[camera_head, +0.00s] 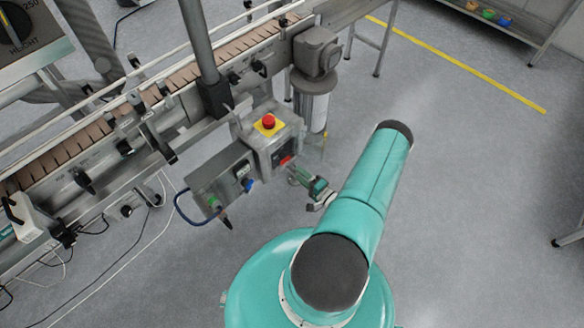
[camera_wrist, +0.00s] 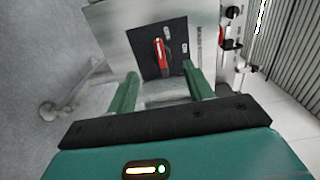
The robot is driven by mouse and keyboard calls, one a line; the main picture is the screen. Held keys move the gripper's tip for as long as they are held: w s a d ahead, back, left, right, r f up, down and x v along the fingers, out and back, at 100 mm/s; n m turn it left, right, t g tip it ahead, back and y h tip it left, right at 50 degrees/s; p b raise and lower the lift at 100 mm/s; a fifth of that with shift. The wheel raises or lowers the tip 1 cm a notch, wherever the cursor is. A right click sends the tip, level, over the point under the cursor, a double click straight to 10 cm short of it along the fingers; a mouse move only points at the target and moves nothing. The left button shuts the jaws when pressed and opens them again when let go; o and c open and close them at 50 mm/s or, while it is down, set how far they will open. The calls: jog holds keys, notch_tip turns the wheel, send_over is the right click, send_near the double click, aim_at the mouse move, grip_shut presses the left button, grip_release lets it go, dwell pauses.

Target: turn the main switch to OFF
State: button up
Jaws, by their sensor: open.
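The main switch is a red handle (camera_wrist: 160,56) on a dark plate (camera_wrist: 148,42) on a grey metal box; in the wrist view the handle stands nearly upright. Small white labels beside it are too small to read. In the head view the red switch (camera_head: 287,160) shows on the box's lower right face. My gripper (camera_head: 299,178) is just right of and below it, its fingers pointing at the box. In the wrist view my gripper (camera_wrist: 161,70) is open, its two green fingers apart on either side below the handle. I see no clear contact with the handle.
A red emergency stop button (camera_head: 268,123) on a yellow plate tops the box. A control box (camera_head: 222,178) with green and blue knobs sits to its left, with a dark blue cable. A conveyor (camera_head: 150,110) runs behind. The floor (camera_head: 470,200) on the right is clear.

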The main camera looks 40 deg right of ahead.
jog(key=s, duration=0.5)
jog(key=shift+s, duration=0.15)
